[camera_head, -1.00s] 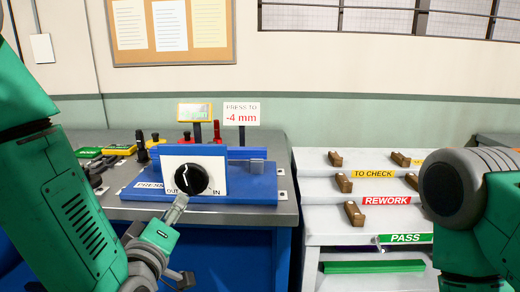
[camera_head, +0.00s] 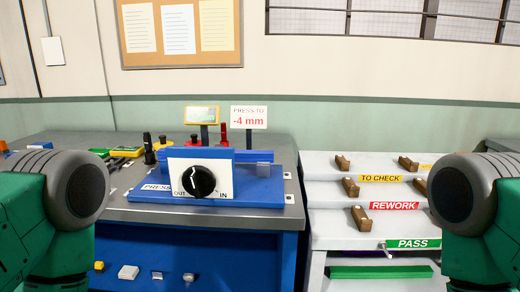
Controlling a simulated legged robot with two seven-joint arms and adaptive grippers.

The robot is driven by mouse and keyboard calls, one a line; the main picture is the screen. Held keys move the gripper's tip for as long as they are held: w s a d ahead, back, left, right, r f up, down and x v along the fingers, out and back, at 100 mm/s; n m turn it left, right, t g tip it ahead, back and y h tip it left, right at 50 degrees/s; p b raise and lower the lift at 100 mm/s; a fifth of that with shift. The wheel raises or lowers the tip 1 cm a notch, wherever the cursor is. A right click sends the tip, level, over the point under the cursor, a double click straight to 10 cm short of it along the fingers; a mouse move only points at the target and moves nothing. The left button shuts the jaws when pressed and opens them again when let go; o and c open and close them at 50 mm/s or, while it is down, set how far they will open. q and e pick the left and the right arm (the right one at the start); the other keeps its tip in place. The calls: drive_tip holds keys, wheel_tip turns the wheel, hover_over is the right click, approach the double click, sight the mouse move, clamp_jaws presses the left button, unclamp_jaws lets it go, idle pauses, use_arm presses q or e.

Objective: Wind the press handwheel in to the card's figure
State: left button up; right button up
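The press handwheel (camera_head: 199,181) is a black round knob with a white pointer line, on a white plate marked OUT at left and IN at right. The plate stands on the blue press (camera_head: 262,189). The card (camera_head: 249,117) behind it reads "PRESS TO -4 mm". A small yellow-framed display (camera_head: 202,115) stands left of the card; its reading is too small to make out. Only rounded upper parts of my two arms show, at the left and right edges. Both grippers are out of view, and nothing touches the handwheel.
A grey bench (camera_head: 121,209) carries the press, with several small tools and a red button (camera_head: 193,141) near it. At the right, a pale sloped rack (camera_head: 330,206) has brown pieces and labels TO CHECK, REWORK and PASS. A green bar (camera_head: 380,272) lies below.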

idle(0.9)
use_arm(q)
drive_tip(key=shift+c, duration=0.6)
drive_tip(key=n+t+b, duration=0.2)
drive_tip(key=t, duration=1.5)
approach(195, 190)
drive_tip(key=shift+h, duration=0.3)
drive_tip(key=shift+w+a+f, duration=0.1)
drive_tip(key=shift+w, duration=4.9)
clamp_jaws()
